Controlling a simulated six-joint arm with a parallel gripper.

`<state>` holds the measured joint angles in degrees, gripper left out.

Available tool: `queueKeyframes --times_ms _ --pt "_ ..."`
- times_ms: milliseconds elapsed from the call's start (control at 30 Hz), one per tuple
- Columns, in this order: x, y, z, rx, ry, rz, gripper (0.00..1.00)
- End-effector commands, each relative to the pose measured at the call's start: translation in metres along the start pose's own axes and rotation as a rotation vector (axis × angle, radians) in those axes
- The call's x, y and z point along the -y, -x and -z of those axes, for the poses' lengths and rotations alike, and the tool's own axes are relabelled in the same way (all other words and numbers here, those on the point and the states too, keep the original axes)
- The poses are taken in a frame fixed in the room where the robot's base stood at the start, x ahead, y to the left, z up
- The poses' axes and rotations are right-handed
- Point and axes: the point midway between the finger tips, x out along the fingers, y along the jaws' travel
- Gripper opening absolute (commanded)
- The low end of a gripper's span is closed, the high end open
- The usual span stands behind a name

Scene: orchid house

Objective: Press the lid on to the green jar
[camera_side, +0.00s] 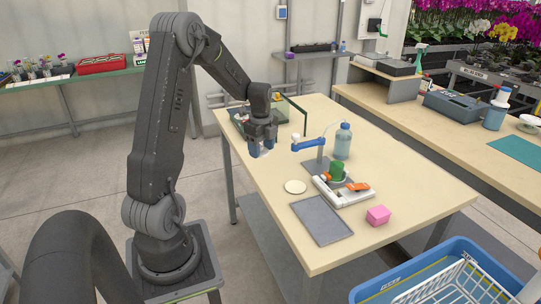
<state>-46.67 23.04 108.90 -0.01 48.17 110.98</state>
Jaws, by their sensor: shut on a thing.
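The green jar (337,171) stands on the bench, at the white fixture with orange parts (343,190). A round cream disc (295,186) lies flat on the bench to its left; I cannot tell whether it is the lid. My gripper (262,149) points down over the far left part of the bench, well apart from the jar. It is shut on a small pale bluish thing (268,144), mostly hidden by the fingers; I cannot tell what it is.
A glass-sided box (292,113) is beyond my gripper. The bench's left front is clear.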

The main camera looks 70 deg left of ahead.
Motion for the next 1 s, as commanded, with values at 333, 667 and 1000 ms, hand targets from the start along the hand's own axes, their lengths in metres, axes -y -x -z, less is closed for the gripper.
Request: queueKeyframes --times_ms 333,667,1000 --pt "0.009 0.064 0.003 0.001 -0.006 0.002 0.36" --pt "0.076 0.068 0.037 0.001 -0.028 0.002 0.36" --pt "0.157 0.066 0.12 0.002 -0.06 0.0 0.36"
